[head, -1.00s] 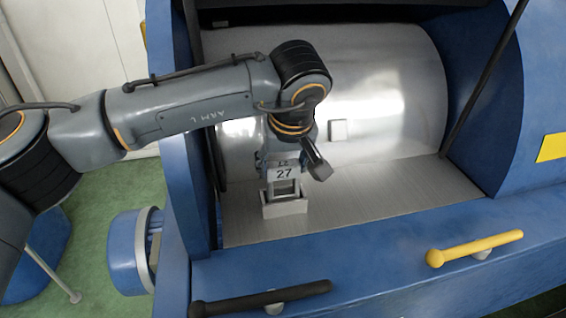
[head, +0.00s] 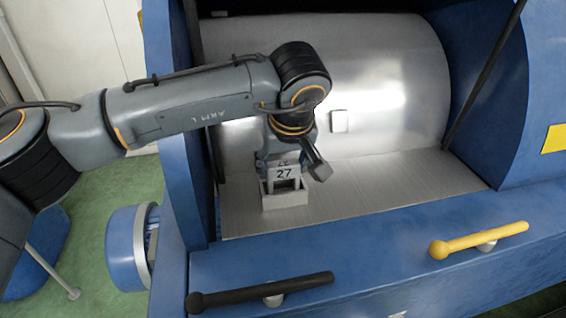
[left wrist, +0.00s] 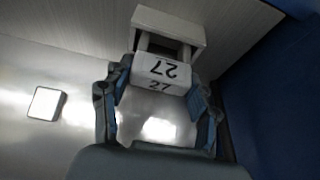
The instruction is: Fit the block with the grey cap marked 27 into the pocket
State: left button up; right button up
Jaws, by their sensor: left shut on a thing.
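The block with the grey cap marked 27 (head: 285,173) is upright in my left gripper (head: 282,163). Its cap also shows in the left wrist view (left wrist: 160,70), between the two shut fingers (left wrist: 160,85). The pocket is a small light-grey box (head: 286,203) on the metal shelf, directly under the block; it also shows in the left wrist view (left wrist: 168,22). The block's lower end overlaps the pocket's opening and its tip is hidden by the front wall. How deep it sits cannot be told. My right gripper is not in view.
A brushed metal shelf (head: 390,190) runs right of the pocket, clear. Behind it is a shiny drum (head: 390,90) with a small square plate (head: 340,121). Blue housing walls stand either side. A black handle (head: 300,285) and a yellow handle (head: 480,240) are at the front.

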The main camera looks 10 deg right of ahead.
pick_arm(q)
jog(key=o, duration=1.4)
jog(key=v, duration=1.2)
